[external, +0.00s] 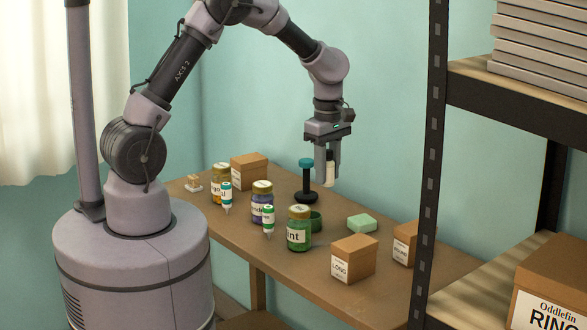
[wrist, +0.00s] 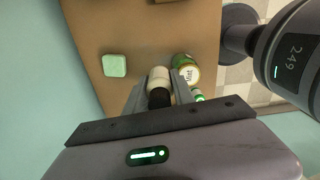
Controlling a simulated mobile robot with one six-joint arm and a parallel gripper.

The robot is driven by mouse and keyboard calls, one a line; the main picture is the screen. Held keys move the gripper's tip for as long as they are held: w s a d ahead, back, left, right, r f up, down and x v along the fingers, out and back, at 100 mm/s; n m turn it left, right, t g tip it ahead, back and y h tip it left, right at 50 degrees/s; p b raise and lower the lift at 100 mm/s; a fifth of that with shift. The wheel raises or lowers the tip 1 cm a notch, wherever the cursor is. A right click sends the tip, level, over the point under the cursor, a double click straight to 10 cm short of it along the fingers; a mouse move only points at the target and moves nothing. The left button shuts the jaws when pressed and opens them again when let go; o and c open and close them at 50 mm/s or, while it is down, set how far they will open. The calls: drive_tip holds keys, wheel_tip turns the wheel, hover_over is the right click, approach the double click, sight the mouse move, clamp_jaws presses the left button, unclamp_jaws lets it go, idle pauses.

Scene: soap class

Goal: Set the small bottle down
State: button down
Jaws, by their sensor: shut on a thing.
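My gripper (external: 327,178) is shut on a small bottle (external: 329,172) with a pale body and a dark cap. The bottle is roughly upright and in the air above the back of the wooden table. In the wrist view, the bottle (wrist: 159,82) sits between the two fingers (wrist: 160,88), its dark cap toward the camera. The fingers hide parts of its sides.
On the table (external: 305,270) stand a dark stand with a teal top (external: 306,180), a green mint jar (external: 299,232), other jars, small dropper bottles and cardboard boxes (external: 352,258). A pale green soap bar (external: 362,223) lies at the back right, with bare wood around it. A shelf post (external: 428,165) rises at right.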

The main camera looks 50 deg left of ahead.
drive_tip(key=w+a, duration=0.7)
drive_tip(key=w, duration=0.2)
approach(330, 212)
drive_tip(key=shift+n, duration=0.3)
wheel_tip(330, 212, down, 6)
drive_tip(key=b, duration=0.5)
drive_tip(key=shift+s+d, duration=0.1)
drive_tip(key=shift+f, duration=0.1)
drive_tip(key=c, duration=1.1)
unclamp_jaws()
drive_tip(key=shift+o, duration=0.2)
